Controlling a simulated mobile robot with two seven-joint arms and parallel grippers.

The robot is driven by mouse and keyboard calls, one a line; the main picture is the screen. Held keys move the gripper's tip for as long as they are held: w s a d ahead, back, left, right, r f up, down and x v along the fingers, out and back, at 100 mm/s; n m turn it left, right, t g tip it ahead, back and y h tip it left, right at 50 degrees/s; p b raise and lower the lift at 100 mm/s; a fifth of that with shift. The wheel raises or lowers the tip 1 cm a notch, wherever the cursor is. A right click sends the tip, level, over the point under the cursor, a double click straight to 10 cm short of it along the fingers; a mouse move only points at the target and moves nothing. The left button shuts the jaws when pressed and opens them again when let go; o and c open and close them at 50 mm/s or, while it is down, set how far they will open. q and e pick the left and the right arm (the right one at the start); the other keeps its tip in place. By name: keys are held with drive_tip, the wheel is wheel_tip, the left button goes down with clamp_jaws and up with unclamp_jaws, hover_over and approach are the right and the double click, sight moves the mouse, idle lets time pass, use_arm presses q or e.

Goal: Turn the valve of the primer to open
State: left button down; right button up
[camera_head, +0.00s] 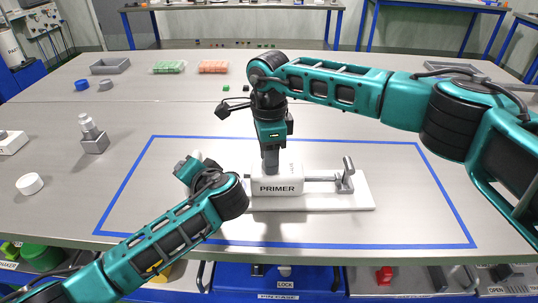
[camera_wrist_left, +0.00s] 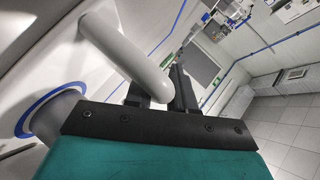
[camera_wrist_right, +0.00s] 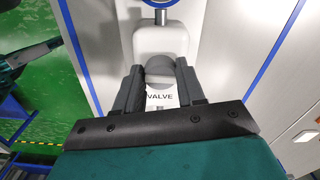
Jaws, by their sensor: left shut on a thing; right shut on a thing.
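The white primer unit (camera_head: 292,186), labelled PRIMER, sits on a white base plate (camera_head: 325,203) inside the blue outline. My right gripper (camera_head: 270,158) points down onto its top. In the right wrist view its fingers (camera_wrist_right: 157,88) are shut on a grey valve knob (camera_wrist_right: 159,70), just above a white VALVE label (camera_wrist_right: 160,97). My left gripper (camera_head: 190,172) is at the left of the primer unit, its fingertips mostly hidden in the head view. In the left wrist view it is shut on a thick, pale grey bent handle (camera_wrist_left: 120,52).
A grey rod and upright bracket (camera_head: 346,178) stand at the plate's right. A grey block with a fitting (camera_head: 94,140) and a white disc (camera_head: 30,184) lie to the left. The outlined area's right side is clear.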

use_arm(q)
drive_tip(key=shift+s+f, duration=0.1)
drive_tip(key=shift+f, duration=0.1)
use_arm(e)
drive_tip(key=shift+n, duration=0.5)
drive_tip(key=o, duration=1.1)
drive_tip(key=shift+c, duration=0.2)
wheel_tip(320, 180, up, 12)
use_arm(q)
drive_tip(key=c, duration=0.9)
unclamp_jaws()
drive_tip(key=shift+r, duration=0.15)
